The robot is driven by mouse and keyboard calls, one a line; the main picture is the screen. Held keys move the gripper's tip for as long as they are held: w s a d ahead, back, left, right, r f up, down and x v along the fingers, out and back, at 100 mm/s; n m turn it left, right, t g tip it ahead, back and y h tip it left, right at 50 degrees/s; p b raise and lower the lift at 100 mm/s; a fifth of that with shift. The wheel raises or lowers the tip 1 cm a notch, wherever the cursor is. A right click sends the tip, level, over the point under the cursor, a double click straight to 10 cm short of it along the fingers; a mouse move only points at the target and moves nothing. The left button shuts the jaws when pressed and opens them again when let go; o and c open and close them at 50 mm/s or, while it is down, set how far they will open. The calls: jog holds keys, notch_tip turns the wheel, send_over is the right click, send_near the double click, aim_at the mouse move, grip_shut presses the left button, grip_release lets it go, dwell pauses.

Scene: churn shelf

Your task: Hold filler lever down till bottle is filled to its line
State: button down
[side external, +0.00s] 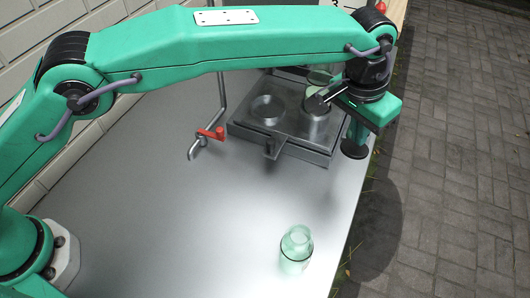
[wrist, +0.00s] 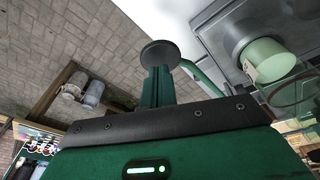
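My gripper (side external: 354,148) is at the right edge of the steel table, with a round black pad at the lower end of a green finger. The pad also shows in the wrist view (wrist: 160,54); whether the fingers are open or shut is unclear. Beside it on the left stands a steel filler block (side external: 262,130) with two round wells. A clear bottle (side external: 319,77) is at the right well, partly hidden by my gripper. A short grey lever-like piece (side external: 272,148) sticks out of the block's front. A pale green cylinder (wrist: 268,60) shows in the wrist view. No fill line can be made out.
A greenish glass bottle (side external: 296,250) stands upright near the table's front right edge. A tap with a red handle (side external: 212,134) stands left of the block. The table's middle (side external: 190,215) is clear. Brick paving (side external: 455,150) lies beyond its right edge.

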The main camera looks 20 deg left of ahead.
jog(key=shift+f, duration=0.2)
jog(key=shift+f, duration=0.35)
jog(key=shift+f, duration=0.15)
